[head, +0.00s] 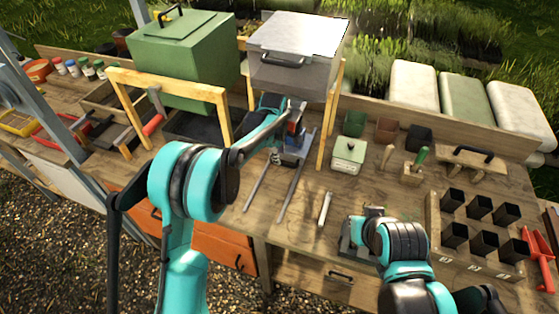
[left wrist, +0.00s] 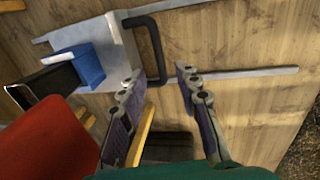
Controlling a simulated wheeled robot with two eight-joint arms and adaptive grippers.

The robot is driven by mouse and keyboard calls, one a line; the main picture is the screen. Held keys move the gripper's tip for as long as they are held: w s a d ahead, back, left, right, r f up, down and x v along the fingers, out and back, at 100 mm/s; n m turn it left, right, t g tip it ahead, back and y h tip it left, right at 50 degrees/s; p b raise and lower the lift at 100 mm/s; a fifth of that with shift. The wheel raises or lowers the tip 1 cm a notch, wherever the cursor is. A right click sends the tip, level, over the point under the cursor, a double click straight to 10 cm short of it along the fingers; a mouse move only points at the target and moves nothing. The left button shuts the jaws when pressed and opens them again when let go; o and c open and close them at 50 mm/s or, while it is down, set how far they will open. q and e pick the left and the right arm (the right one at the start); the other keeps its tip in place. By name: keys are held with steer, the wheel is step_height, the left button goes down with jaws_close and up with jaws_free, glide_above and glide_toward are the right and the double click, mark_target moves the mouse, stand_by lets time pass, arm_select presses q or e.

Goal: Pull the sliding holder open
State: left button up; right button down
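The sliding holder (left wrist: 104,48) is a pale grey plate with a black handle (left wrist: 152,50), carrying a blue pot (left wrist: 88,66) and a black one. In the head view the holder (head: 296,158) sits at its rails under the grey box's wooden stand, partly hidden by my left arm. My left gripper (left wrist: 158,76) is open. Its fingertips are on either side of the handle's near end; I cannot tell whether they touch it. It also shows small at the holder in the head view (head: 287,143). My right gripper (head: 355,235) is low over the bench; its fingers are unclear.
Two metal rails (head: 292,192) run toward the bench's front edge, with bare wood around them. A pale stick (head: 325,208) lies right of them. A light green tin (head: 348,157) and a rack of black pots (head: 436,230) stand further right.

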arm_select(q)
steer(key=shift+w+d+f+b, duration=0.1)
steer(key=shift+w+f+b, duration=0.15)
steer(key=shift+f, duration=0.95)
steer(key=shift+w+d+f+b, duration=0.1)
steer(key=shift+w+f+b, duration=0.1)
steer(key=shift+f, duration=0.95)
jaws_close()
